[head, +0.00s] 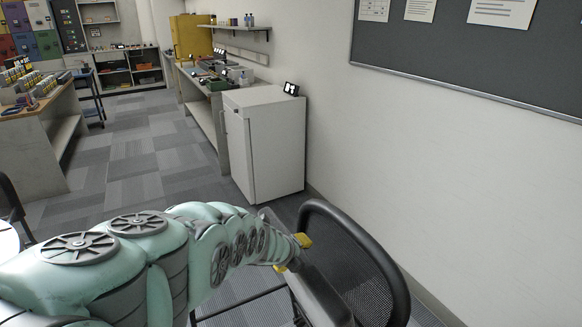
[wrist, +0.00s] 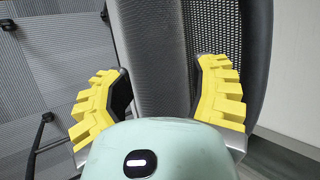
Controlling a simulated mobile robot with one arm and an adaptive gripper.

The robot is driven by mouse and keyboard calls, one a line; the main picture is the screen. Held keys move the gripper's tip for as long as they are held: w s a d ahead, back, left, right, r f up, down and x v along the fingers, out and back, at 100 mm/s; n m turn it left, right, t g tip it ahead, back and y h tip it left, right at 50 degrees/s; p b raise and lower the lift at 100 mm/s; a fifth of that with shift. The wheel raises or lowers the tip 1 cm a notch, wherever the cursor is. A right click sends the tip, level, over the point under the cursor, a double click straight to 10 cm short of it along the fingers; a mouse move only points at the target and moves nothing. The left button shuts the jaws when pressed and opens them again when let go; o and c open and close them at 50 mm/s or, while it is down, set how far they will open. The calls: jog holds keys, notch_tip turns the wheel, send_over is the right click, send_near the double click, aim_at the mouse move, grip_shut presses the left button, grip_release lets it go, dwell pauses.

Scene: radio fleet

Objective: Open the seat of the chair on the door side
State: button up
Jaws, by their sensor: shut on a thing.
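The chair has a black-framed mesh backrest (head: 350,262) at the bottom right of the head view. Its grey seat (head: 324,296) stands steeply tilted, close in front of the backrest. In the wrist view the seat (wrist: 155,55) runs between my fingers, with the mesh backrest (wrist: 215,35) just to its right. My gripper (head: 291,254) is shut on the seat's edge, one yellow finger on each side. It also shows in the wrist view (wrist: 160,95). My arm hides the lower part of the chair in the head view.
A white wall with a dark notice board (head: 470,45) is close on the right. A white cabinet (head: 275,145) stands beyond the chair. A workbench (head: 62,125) is at the left, with free carpet (head: 135,165) between. Part of another chair (head: 10,205) shows at the left edge.

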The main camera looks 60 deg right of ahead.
jog(key=shift+s+f, duration=0.1)
jog(key=shift+s, duration=0.15)
jog(key=o, duration=1.1)
jog(key=shift+s+d, duration=0.1)
jog(key=shift+s, duration=0.05)
jog(key=shift+w, duration=0.2)
